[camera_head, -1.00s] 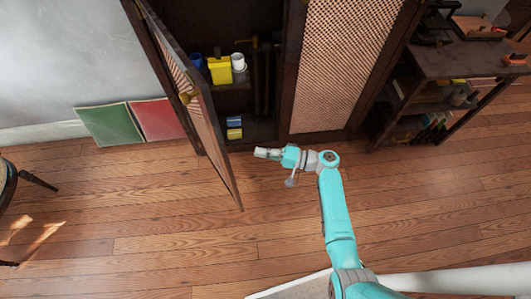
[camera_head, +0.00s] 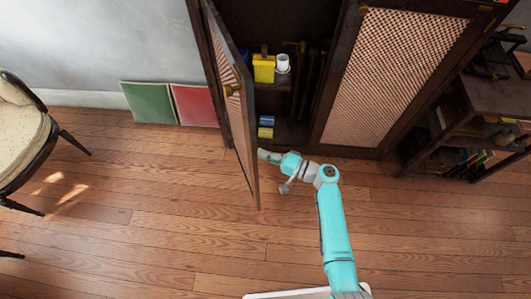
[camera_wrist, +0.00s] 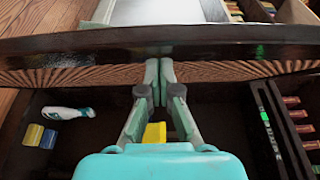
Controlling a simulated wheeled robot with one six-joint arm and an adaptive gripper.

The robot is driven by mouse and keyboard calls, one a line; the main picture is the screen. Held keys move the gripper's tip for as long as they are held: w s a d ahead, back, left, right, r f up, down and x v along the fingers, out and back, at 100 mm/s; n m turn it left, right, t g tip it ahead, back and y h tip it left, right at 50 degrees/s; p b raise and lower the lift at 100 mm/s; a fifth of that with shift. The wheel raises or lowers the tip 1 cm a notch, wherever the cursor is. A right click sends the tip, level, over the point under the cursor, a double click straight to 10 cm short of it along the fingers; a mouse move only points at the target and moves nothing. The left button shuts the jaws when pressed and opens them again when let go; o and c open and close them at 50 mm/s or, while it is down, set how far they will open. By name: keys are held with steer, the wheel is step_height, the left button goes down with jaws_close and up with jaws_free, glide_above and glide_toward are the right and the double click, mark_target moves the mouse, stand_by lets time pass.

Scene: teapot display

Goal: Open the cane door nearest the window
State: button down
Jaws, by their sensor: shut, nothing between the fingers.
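The left cane door (camera_head: 240,115) of the dark cabinet, on the window-side wall end, stands swung well out from the cabinet in the head view. A brass knob (camera_head: 231,90) shows on its outer face. My gripper (camera_head: 264,155) is shut and empty, at the inner side of this door near its lower part. In the wrist view my shut fingertips (camera_wrist: 160,66) are at the wooden door panel (camera_wrist: 75,75); whether they touch it I cannot tell. The right cane door (camera_head: 395,75) is shut.
Inside the open cabinet are a yellow container (camera_head: 264,69), a white cup (camera_head: 282,64) and small boxes. Green (camera_head: 147,103) and red (camera_head: 195,105) panels lean on the wall. A chair (camera_head: 25,140) stands left, a shelf unit (camera_head: 480,110) right. Floor between is clear.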

steer(key=s+a, duration=0.3)
steer(key=a, duration=2.2)
steer(key=shift+s, duration=0.2)
steer(key=v, duration=1.2)
